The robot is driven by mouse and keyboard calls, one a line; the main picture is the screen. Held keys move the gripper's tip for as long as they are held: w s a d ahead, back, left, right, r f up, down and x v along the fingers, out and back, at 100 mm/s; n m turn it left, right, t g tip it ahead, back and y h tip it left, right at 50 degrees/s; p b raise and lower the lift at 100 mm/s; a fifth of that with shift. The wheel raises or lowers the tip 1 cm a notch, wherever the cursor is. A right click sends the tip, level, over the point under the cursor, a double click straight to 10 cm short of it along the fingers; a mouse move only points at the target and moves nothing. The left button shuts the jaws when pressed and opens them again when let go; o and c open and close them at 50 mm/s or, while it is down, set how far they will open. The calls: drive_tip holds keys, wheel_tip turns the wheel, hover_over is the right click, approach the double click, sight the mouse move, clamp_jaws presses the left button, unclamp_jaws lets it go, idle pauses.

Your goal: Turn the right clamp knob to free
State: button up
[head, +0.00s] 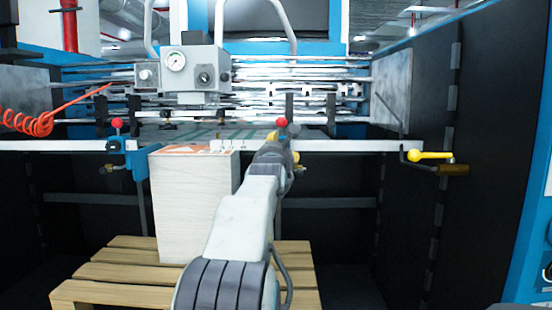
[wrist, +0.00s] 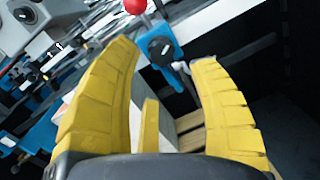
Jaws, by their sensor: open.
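The right clamp knob (wrist: 159,48) is a round black knob on a blue clamp block (wrist: 172,72), seen in the wrist view. A red ball (wrist: 136,5) stands above it, and the ball also shows in the head view (head: 281,122). My gripper (wrist: 167,50) is open, with its yellow fingers spread. The knob appears between the fingertips, beyond them; I see no contact. In the head view my gripper (head: 284,154) is dark and small in front of the right clamp, and my arm hides the knob there.
A similar left clamp (head: 140,160) with a red ball sits on the white rail (head: 345,146). A tall paper stack (head: 190,205) stands on a wooden pallet (head: 95,290). A yellow handle (head: 430,155) juts out at right. A gauge box (head: 192,72) sits above the rail.

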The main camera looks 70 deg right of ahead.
drive_tip(key=v, duration=0.6)
drive_tip(key=shift+a, duration=0.15)
drive_tip(key=shift+r, duration=0.15)
